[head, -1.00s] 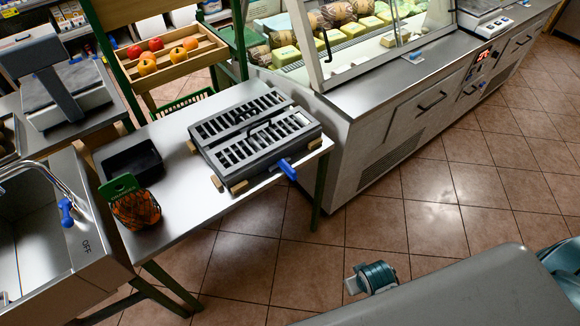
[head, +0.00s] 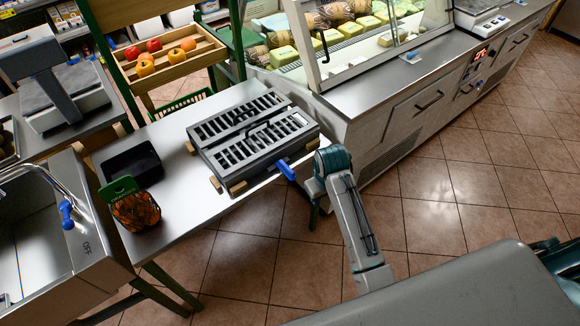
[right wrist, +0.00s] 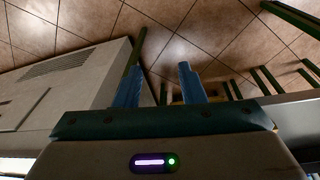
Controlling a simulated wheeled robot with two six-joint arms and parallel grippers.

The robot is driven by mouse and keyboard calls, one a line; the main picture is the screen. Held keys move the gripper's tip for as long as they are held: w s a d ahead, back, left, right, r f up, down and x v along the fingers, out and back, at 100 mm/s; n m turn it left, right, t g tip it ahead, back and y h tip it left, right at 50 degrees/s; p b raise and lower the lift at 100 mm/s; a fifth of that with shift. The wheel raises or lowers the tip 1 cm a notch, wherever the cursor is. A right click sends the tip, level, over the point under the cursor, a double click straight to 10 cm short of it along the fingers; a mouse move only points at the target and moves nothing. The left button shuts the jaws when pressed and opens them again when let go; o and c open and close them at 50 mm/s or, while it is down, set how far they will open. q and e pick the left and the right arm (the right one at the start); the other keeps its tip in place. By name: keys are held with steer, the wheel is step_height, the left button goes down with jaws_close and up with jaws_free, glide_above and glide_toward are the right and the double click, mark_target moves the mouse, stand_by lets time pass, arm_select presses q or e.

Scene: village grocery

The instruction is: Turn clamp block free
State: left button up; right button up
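A dark slotted double-grate block (head: 255,130) lies on the steel table, with small wooden pieces at its corners. The handle is not clearly visible there. My left gripper is not in view.
The steel table (head: 205,215) also bears a black tray (head: 131,163) and a netted bag of orange fruit (head: 136,210). A glass-fronted cheese counter (head: 400,125) stands close on the right. A sink (head: 35,235) is at left. Tiled floor is open in front.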

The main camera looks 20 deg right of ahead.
steer(key=w+a+r, duration=0.2)
steer(key=w+r, duration=0.1)
steer(key=w, duration=0.5)
steer(key=n+g, duration=0.2)
glide_toward(290, 170)
step_height(290, 170, down, 9)
steer(key=shift+s+d+r+p, duration=0.1)
steer(key=shift+d+p, duration=0.05)
steer(key=shift+p, duration=0.9)
steer(key=shift+c, duration=0.5)
jaws_close()
